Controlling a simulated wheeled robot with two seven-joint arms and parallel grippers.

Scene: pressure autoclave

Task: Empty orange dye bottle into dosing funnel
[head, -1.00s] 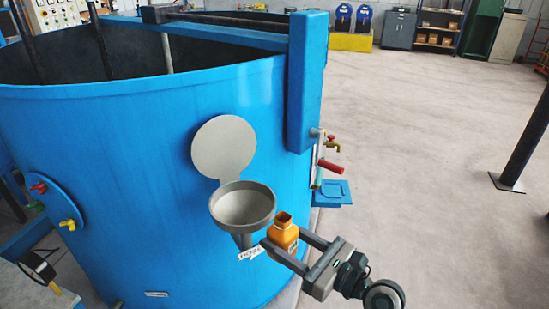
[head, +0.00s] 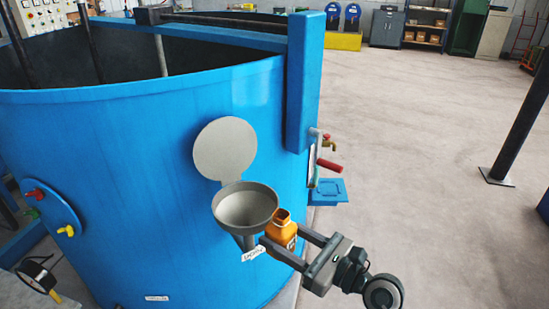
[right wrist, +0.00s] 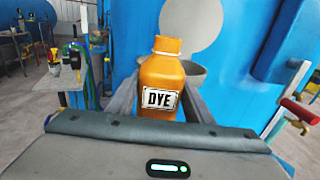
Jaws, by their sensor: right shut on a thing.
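The orange dye bottle (head: 281,233) is upright and open-topped, held between the fingers of my right gripper (head: 283,241). In the right wrist view the bottle (right wrist: 161,82) shows its DYE label facing my wrist, with the gripper fingers (right wrist: 158,100) on both sides. The grey dosing funnel (head: 245,207) is fixed to the blue vessel wall, its round lid (head: 225,149) standing open behind it. The bottle is just right of the funnel, its mouth near rim height. In the right wrist view the funnel (right wrist: 194,75) is partly hidden behind the bottle. My left gripper is not in view.
The large blue vessel (head: 150,190) fills the left and middle. A red-handled valve (head: 329,165) and a blue bracket (head: 328,190) stick out to the right of the funnel. A dark post (head: 520,130) stands farther right. The floor (head: 420,130) between is clear.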

